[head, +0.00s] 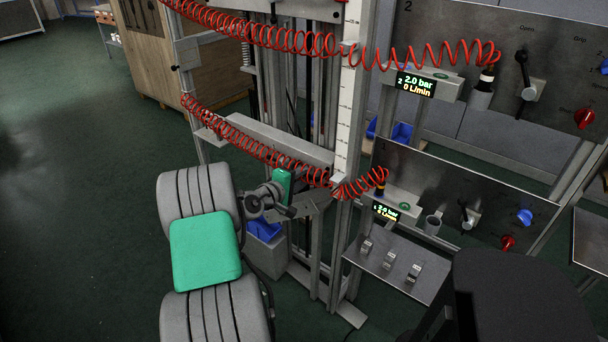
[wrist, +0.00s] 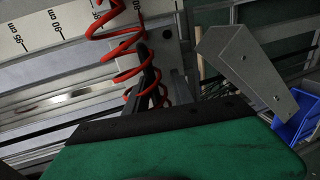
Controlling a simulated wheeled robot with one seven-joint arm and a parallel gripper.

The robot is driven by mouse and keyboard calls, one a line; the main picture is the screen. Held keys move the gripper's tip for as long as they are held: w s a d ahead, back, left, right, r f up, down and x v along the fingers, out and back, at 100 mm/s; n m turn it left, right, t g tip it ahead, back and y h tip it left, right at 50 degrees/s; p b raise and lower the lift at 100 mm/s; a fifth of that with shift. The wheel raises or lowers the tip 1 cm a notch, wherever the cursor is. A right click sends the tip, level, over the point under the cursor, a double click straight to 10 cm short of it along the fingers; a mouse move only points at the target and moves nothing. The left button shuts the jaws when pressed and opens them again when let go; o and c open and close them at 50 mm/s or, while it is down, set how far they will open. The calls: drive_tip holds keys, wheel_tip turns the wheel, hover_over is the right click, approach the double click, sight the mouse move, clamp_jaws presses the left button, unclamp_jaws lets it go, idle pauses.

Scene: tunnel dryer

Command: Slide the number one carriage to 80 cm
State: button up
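A tall metal frame with a white vertical scale (head: 348,100) stands at the centre of the head view. A grey horizontal beam (head: 275,140), which looks like the lower carriage, crosses the frame with a red coiled hose (head: 235,138) running along it. I cannot read a number on it. My gripper (head: 287,200) is by the frame just below this beam; its fingers are too small and hidden to tell open from shut, or whether it touches anything. In the wrist view my green hand covers the bottom, and the scale (wrist: 60,22) shows turned at upper left.
A panel marked 2 (head: 450,40) is at upper right, with a lower panel (head: 450,185) beneath it. Both have knobs, levers and small lit displays. A metal shelf (head: 400,262) with several clips juts out at lower right. Blue bins (head: 264,229) stand low behind my gripper. Left floor is clear.

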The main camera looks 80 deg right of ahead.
drive_tip(key=shift+o, duration=0.8)
drive_tip(key=shift+r, duration=0.1)
drive_tip(key=shift+a+r, duration=0.1)
drive_tip(key=shift+a, duration=0.05)
drive_tip(key=v, duration=0.7)
drive_tip(key=shift+a, duration=0.2)
drive_tip(key=shift+w, duration=0.2)
